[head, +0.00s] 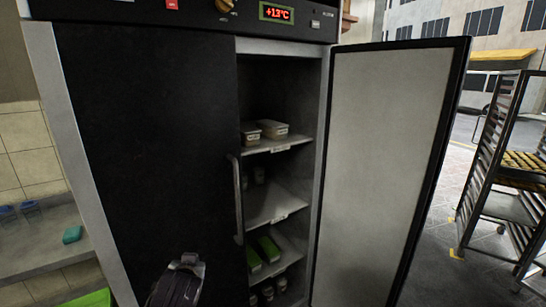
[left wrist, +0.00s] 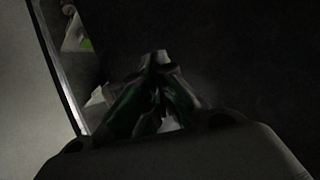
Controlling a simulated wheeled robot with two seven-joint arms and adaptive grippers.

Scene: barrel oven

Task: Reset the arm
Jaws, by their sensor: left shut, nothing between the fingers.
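My left gripper (left wrist: 157,62) shows in the left wrist view with its two fingers together and nothing between them. A dark surface fills most of the view behind it. In the head view a dark part of my arm rises at the bottom, in front of the cabinet's shut black left door (head: 150,150); the fingertips cannot be made out there. My right gripper is in neither view.
The refrigerated cabinet's right door (head: 385,160) stands open. Its shelves (head: 275,205) hold white containers (head: 272,129) and green-topped containers (head: 269,248). A vertical handle (head: 237,200) is on the left door. A rack (head: 510,170) stands right; a counter (head: 40,240) is left.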

